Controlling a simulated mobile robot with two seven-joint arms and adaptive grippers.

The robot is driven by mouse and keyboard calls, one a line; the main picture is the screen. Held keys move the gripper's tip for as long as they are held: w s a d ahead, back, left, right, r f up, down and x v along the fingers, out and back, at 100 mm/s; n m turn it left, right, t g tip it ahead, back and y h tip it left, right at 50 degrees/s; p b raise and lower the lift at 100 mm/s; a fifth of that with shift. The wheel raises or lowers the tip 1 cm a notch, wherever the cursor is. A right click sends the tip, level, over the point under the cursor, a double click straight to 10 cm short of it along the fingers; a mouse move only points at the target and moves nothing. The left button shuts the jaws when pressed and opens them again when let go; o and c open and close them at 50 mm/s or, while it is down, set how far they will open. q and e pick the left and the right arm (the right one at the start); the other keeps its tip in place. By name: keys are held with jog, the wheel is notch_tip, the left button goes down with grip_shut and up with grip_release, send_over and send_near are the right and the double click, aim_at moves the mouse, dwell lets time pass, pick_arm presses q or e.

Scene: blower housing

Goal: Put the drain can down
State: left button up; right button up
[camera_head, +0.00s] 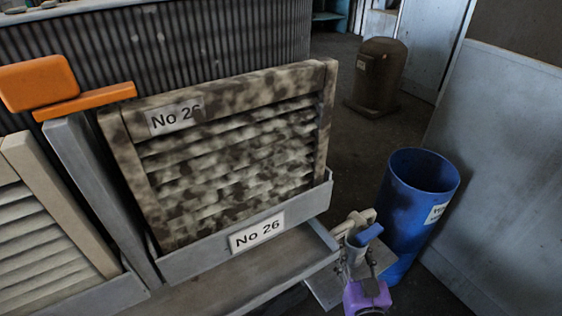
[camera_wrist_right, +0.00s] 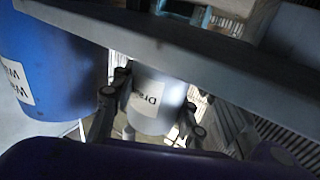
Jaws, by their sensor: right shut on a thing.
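The drain can is a pale grey cylinder with a label beginning "Dra"; it shows in the right wrist view (camera_wrist_right: 154,88) between the two dark fingers of my right gripper (camera_wrist_right: 153,112). My right gripper (camera_head: 360,260) is shut on it, also seen in the head view beside the blue bin. There the can is small and mostly hidden among the fingers and a blue piece (camera_head: 368,234). I cannot tell whether the can touches anything beneath. My left gripper is not in view.
A tall blue bin (camera_head: 408,205) stands just right of my right gripper. A dirty louvred panel "No 26" (camera_head: 225,150) stands in a grey tray left of it, with an orange handle (camera_head: 40,84) farther left. A brown bin (camera_head: 378,78) stands behind on open floor.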

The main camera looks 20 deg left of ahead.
jog(key=shift+r, duration=0.1)
jog(key=o, duration=1.1)
jog(key=shift+f, duration=0.2)
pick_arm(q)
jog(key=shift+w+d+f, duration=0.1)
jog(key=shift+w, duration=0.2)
pick_arm(e)
jog(key=shift+o, duration=0.4)
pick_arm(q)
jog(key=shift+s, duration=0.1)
pick_arm(e)
jog(key=shift+r, duration=0.3)
pick_arm(q)
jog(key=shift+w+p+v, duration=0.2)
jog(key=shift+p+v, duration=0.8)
jog(key=shift+p, duration=0.25)
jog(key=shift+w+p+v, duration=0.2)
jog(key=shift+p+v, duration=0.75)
jog(key=shift+p, duration=0.3)
pick_arm(e)
jog(key=v, duration=1.2)
jog(key=shift+f, duration=0.2)
